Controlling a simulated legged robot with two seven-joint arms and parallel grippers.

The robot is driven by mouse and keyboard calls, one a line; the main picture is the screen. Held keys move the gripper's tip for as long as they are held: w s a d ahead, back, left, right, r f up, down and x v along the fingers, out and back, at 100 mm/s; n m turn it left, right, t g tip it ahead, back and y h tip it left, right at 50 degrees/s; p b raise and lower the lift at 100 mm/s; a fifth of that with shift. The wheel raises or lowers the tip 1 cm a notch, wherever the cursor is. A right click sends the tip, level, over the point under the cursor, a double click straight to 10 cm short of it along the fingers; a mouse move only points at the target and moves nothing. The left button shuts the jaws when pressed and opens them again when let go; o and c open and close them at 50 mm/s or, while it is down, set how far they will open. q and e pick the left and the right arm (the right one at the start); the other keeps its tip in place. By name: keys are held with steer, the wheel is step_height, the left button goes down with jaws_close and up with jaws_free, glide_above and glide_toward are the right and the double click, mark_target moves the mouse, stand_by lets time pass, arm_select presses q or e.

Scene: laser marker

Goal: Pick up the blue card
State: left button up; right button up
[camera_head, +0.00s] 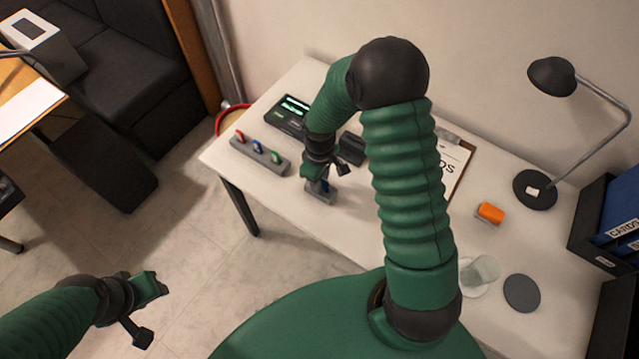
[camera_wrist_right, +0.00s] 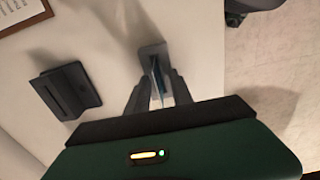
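The blue card (camera_wrist_right: 158,84) stands on edge in a small grey holder (camera_wrist_right: 151,52) in the right wrist view. In the head view the card (camera_head: 324,186) shows as a small blue patch in the holder (camera_head: 319,197) on the white table. My right gripper (camera_head: 331,172) is just above the holder and partly hides the card. In the right wrist view its two fingers (camera_wrist_right: 158,88) are apart, one on each side of the card, with visible gaps. My left gripper (camera_head: 152,308) is open and empty above the floor at the lower left.
A grey strip with red, blue and green pieces (camera_head: 260,155) lies left of the holder. A dark device with a green screen (camera_head: 289,113) and a black slotted block (camera_wrist_right: 66,91) are close by. A lamp (camera_head: 535,189), orange object (camera_head: 490,213) and glass (camera_head: 480,271) stand further right.

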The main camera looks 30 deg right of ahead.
steer(key=shift+s+d, duration=0.1)
steer(key=shift+d, duration=0.05)
jaws_close()
stand_by(1.1)
